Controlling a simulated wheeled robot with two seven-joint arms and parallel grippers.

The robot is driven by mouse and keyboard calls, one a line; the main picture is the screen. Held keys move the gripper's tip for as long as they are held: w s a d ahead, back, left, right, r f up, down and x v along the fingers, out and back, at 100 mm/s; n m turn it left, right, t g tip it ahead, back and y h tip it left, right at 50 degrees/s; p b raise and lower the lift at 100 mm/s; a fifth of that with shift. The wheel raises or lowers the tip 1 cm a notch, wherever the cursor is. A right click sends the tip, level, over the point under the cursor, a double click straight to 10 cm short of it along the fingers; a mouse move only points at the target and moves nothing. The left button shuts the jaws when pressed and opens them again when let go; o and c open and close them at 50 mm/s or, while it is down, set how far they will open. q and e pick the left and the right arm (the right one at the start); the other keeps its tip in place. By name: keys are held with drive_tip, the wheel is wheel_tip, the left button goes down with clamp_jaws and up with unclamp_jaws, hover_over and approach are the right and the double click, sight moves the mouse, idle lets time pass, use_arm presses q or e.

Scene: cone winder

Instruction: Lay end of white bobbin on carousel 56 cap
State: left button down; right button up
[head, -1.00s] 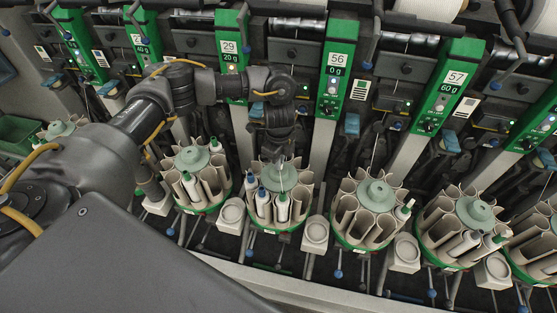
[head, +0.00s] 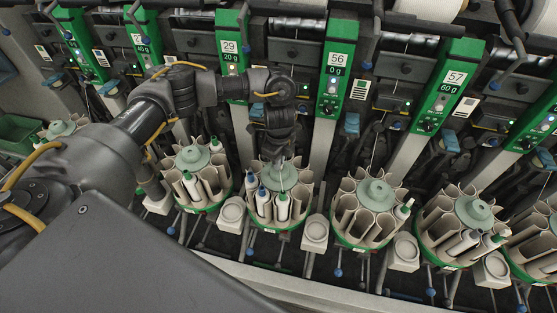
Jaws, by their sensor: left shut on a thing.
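The carousel (head: 282,225) in front of my left gripper stands below the green panel marked 56 (head: 341,59), just left of that panel's post. Its grey-green cap (head: 290,178) is partly hidden by my gripper. White bobbins stand in its front pockets, two with blue tips (head: 263,203) and one with a green tip (head: 283,208). My left gripper (head: 281,163) points down over the cap, with its fingertips at or just above it; contact cannot be told. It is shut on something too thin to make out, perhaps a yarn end. My right gripper is out of view.
Neighbouring carousels stand close on the left (head: 192,158) and right (head: 377,190), with small grey cups (head: 315,230) between them. Green panels 29 (head: 229,47) and 57 (head: 457,77) and winder parts rise behind. A pale front rail (head: 285,287) runs below.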

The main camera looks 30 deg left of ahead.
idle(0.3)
use_arm(q)
drive_tip(key=c, duration=0.9)
unclamp_jaws()
drive_tip(key=shift+c, duration=0.2)
drive_tip(key=shift+r, duration=0.1)
wheel_tip(320, 180, up, 7)
drive_tip(key=p, duration=0.7)
drive_tip(key=shift+p, duration=0.3)
